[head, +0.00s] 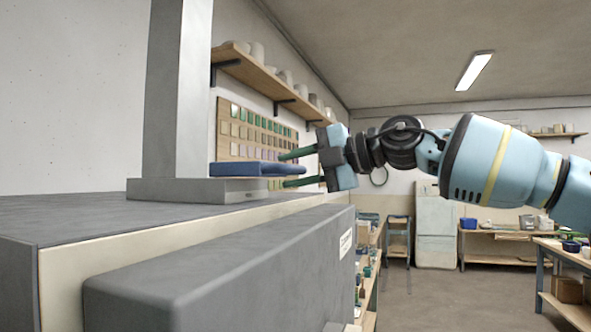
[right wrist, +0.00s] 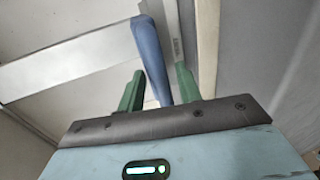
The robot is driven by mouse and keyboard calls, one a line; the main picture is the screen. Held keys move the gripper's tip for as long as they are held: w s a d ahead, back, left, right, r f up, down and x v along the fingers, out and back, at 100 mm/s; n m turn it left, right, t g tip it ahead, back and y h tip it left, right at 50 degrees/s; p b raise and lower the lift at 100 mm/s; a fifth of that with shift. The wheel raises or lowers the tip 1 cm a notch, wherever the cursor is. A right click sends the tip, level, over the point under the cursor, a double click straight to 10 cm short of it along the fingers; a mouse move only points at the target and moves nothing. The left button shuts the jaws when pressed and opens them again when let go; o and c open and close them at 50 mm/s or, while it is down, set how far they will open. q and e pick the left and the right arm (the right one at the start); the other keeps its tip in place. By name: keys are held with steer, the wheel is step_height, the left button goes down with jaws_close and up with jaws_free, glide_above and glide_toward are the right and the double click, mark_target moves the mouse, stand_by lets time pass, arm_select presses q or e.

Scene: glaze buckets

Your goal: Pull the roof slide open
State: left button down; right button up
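The roof slide's blue handle (head: 240,169) sticks out at the foot of a grey flue (head: 178,90) on top of a large dark-topped box. The flue's grey base block (head: 190,190) sits just under the handle; the slide plate itself cannot be told apart. My right gripper (head: 283,170) comes from the right with its green fingers open, one above and one below the handle's end. In the right wrist view the blue handle (right wrist: 152,60) lies between the fingers, nearer the right one, with a visible gap to the left one. My left gripper is not in view.
The box's dark roof (head: 80,208) and a grey front housing (head: 220,265) fill the lower left. A wall shelf (head: 265,78) with pots and a board of colour samples (head: 255,132) are behind. The floor (head: 440,300) to the right is open, with benches farther off.

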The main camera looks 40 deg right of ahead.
steer(key=v, duration=0.7)
steer(key=shift+s+d, duration=0.25)
steer(key=shift+s, duration=0.1)
stand_by(0.6)
